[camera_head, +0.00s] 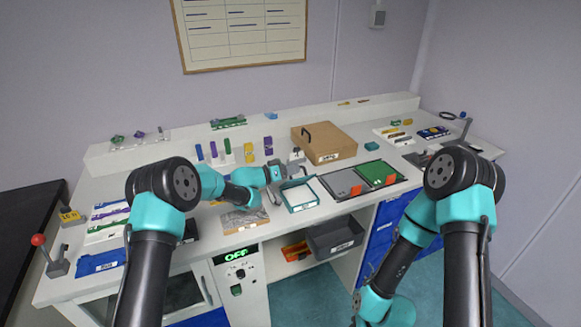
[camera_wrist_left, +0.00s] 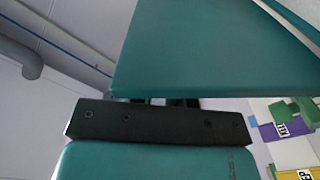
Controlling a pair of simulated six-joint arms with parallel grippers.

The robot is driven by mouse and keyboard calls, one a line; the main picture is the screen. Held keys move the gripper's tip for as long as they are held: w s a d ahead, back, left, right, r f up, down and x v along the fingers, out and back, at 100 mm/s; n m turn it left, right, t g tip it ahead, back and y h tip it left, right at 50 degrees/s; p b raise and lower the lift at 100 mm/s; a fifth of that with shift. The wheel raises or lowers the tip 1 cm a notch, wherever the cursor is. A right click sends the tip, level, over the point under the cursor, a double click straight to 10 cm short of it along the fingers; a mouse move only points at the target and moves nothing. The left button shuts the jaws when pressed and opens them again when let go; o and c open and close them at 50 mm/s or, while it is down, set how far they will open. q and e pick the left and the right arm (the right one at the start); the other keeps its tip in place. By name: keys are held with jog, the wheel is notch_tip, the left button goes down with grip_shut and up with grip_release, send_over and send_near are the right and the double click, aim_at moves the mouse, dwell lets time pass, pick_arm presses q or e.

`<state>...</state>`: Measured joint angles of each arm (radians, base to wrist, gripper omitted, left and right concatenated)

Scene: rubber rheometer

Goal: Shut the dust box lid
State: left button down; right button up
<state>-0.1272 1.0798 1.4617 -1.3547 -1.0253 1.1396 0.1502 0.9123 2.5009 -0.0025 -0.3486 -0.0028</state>
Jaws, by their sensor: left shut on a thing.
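A small open teal-rimmed box (camera_head: 300,194) with a pale inside stands on the bench near the middle and looks like the dust box. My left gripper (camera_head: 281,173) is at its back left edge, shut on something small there. The arm hides part of that spot, so I cannot tell the lid's exact angle or the contact. In the left wrist view, a large teal panel (camera_wrist_left: 200,52) fills the top, very close to the camera. The fingertips are not clear there. My right gripper is out of view; its arm hangs low at the right.
A wooden box (camera_head: 325,144) with a black handle stands behind. A grey and green tray pair (camera_head: 347,184) lies just right of the teal box. A brown mat (camera_head: 243,220) lies to its left. Small coloured blocks (camera_head: 268,145) stand at the back. A grey bin (camera_head: 335,238) sits below.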

pick_arm(q)
jog(key=shift+s+d+f+m, duration=0.2)
jog(key=shift+s+f+m, duration=0.35)
jog(key=shift+s+m, duration=0.4)
jog(key=shift+s+d+f, duration=0.2)
jog(key=shift+s+f, duration=0.1)
jog(key=shift+s, duration=0.05)
jog(key=c, duration=1.2)
grip_release()
jog(key=shift+r, duration=0.1)
jog(key=shift+o, duration=0.2)
jog(key=shift+r, duration=0.5)
jog(key=r, duration=0.2)
jog(key=shift+s+r, duration=0.35)
jog(key=shift+s, duration=0.05)
jog(key=s+a+r, duration=0.1)
jog(key=s, duration=1.4)
jog(key=shift+r, duration=0.15)
